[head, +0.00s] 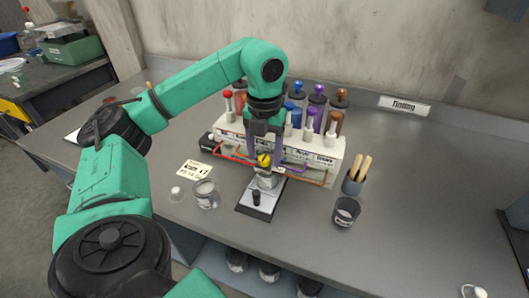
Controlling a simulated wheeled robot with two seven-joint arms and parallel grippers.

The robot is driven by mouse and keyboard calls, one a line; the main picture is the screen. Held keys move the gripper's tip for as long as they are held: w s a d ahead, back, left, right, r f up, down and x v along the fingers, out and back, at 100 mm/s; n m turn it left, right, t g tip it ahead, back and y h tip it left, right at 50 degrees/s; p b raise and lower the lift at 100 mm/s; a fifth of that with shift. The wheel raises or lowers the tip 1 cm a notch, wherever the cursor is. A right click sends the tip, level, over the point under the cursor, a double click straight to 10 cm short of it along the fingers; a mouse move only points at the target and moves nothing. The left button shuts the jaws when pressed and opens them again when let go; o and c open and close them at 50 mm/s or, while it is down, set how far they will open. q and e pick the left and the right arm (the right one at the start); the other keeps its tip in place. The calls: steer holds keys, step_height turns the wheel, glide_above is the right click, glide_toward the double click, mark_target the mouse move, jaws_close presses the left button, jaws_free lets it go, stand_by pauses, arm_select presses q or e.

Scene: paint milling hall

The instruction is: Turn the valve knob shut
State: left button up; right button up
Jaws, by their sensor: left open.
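A small yellow and dark knob (264,160) sits at the top of a pale metal cup-like body (266,180), at the front of the white dispenser rack (325,150). My left gripper (266,150) points down from above, its two fingers apart on either side of the knob. I cannot tell whether the fingers touch it. Coloured pipes run along the rack front towards the knob. The knob's turn angle is too small to read. My right gripper is not in view.
Coloured bottles stand along the rack.

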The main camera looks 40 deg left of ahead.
arm_select(q)
steer(key=shift+s, duration=0.1)
jaws_close()
steer(key=shift+m, duration=0.3)
steer(key=m+p, duration=0.1)
steer(key=m, duration=0.7)
steer(key=shift+m+p, duration=0.3)
steer(key=shift+m, duration=0.1)
steer(key=m, duration=0.4)
steer(key=shift+p, duration=0.35)
steer(key=shift+m, duration=2.2)
